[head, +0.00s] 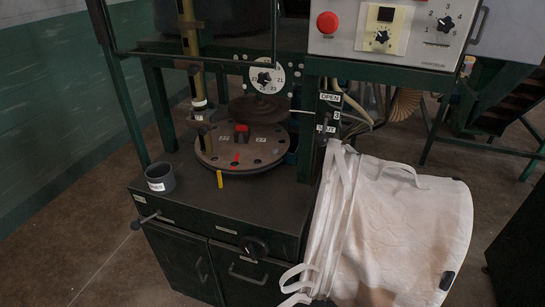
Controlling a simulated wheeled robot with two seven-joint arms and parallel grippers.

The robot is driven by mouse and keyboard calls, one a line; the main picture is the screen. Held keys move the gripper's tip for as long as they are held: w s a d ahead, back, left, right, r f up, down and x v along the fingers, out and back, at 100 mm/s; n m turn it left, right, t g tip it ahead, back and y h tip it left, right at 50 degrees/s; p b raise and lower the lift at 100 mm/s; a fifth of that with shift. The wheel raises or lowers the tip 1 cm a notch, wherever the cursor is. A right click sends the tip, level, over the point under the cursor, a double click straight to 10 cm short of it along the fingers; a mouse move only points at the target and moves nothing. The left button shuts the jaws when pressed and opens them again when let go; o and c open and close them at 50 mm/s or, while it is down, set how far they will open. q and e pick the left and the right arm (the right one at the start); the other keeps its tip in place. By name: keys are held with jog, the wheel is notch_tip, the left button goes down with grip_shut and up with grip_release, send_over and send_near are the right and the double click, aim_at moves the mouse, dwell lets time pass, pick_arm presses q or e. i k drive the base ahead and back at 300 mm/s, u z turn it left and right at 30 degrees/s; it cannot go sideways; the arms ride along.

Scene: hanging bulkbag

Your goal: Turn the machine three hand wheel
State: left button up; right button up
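A dark green machine (215,228) stands in the middle of the head view, and a small label near its right post seems to read 3. I cannot tell for sure which part is the hand wheel. A black round knob (255,247) sits on its front face. A short lever with a dark ball end (137,224) sticks out at the front left. A flat round plate with holes (240,149) lies on top, with a brownish disc (258,109) behind it. Neither of my grippers shows.
A white bulk bag (395,225) hangs at the machine's right side. A grey cup (160,178) stands on the top's left corner. A white numbered dial (265,78) is at the back. A control panel (430,52) with a red button is above right. Floor is clear at left.

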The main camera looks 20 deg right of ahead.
aim_at(253, 245)
jog(key=k, duration=0.5)
jog(key=u, duration=2.05)
jog(key=i, duration=1.2)
jog(key=z, duration=2.15)
